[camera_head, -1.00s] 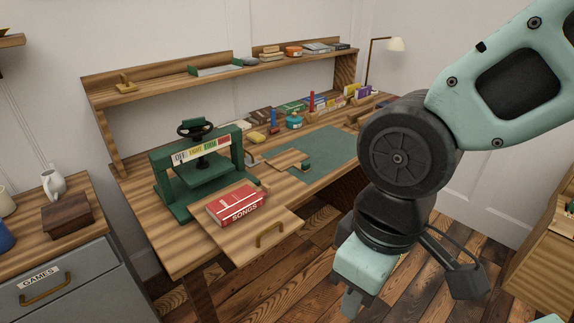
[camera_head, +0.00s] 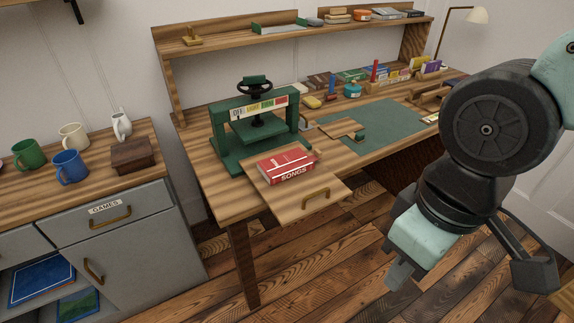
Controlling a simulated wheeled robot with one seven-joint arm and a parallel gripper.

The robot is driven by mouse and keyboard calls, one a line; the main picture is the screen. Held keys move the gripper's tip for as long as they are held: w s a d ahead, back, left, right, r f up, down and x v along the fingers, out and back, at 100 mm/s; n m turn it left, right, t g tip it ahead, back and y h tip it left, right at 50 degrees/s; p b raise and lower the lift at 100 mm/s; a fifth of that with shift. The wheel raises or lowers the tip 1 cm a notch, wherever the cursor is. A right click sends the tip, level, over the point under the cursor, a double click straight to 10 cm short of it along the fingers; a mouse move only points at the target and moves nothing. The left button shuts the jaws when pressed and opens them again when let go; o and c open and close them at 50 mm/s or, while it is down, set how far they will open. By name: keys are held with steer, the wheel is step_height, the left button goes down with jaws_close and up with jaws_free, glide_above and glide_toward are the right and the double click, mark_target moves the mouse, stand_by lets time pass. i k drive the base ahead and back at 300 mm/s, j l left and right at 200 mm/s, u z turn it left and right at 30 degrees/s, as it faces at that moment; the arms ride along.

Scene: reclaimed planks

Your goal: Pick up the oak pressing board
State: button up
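A small flat wooden board (camera_head: 338,127) with a green end piece lies on the desk, at the left edge of the green mat. A larger pale wooden board (camera_head: 325,208) with a brass handle sticks out in front of the green press (camera_head: 262,127); a red SONGS book (camera_head: 287,164) lies on it. I cannot tell for certain which of the two is the oak pressing board. My gripper (camera_head: 398,276) hangs over the floor at the right, pointing down, well apart from both boards. Its fingers are small and seen side-on, so their opening is unclear.
The green mat (camera_head: 385,133) is mostly clear. Bottles, books and small boxes line the desk's back under a raised shelf (camera_head: 230,42). A grey cabinet (camera_head: 150,240) with several mugs and a dark wooden box (camera_head: 133,155) stands left. Floor before the desk is open.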

mark_target(347, 127)
steer(key=i+u, duration=0.15)
steer(key=i, duration=0.35)
steer(key=i+l+u, duration=0.1)
steer(key=i, duration=0.45)
steer(key=i+l+u, duration=0.15)
steer(key=i, duration=0.35)
